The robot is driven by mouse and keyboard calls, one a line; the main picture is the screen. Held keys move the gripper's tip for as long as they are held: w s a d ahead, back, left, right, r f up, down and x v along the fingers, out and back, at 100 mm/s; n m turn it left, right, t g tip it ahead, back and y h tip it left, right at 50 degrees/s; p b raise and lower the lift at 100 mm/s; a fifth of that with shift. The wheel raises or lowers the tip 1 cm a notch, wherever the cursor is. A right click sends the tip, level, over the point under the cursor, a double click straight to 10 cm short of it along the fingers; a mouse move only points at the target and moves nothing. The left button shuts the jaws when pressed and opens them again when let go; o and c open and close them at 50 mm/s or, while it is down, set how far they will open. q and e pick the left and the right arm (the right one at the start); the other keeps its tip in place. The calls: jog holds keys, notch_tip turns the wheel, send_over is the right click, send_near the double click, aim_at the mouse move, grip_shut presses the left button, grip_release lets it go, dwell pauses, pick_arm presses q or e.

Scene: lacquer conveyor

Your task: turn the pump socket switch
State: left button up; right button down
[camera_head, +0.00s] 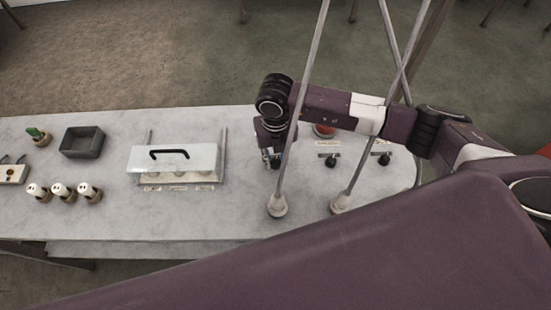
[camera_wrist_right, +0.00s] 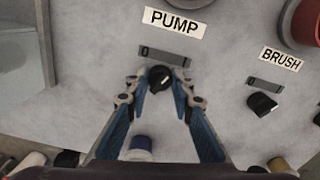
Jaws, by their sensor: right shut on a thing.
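The pump switch is a round black knob (camera_wrist_right: 160,78) in the right wrist view, below a grey plate (camera_wrist_right: 165,55) and the white PUMP label (camera_wrist_right: 175,22). My right gripper (camera_wrist_right: 158,84) has its fingertips on both sides of this knob and is shut on it. In the head view my right gripper (camera_head: 273,160) points down at the table, and it hides the pump knob there. My left gripper is in neither view.
The BRUSH label (camera_wrist_right: 282,58) and its black knob (camera_wrist_right: 262,104) lie to the right. A clear cover with a black handle (camera_head: 170,153) stands left of my gripper. Thin poles rise from two pale feet (camera_head: 277,206) at the table's front. A grey box (camera_head: 82,142) stands further left.

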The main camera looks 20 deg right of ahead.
aim_at(276, 160)
jog(key=n+b, duration=0.9)
jog(key=b, duration=0.2)
jog(key=shift+f, duration=0.2)
jog(key=shift+r+n+b, duration=0.2)
jog(key=shift+n+b, duration=0.9)
jog(key=shift+b, duration=0.05)
jog(key=shift+r, duration=0.1)
jog(key=c, duration=1.7)
grip_release()
jog(key=shift+o, duration=0.2)
notch_tip(276, 160, up, 12)
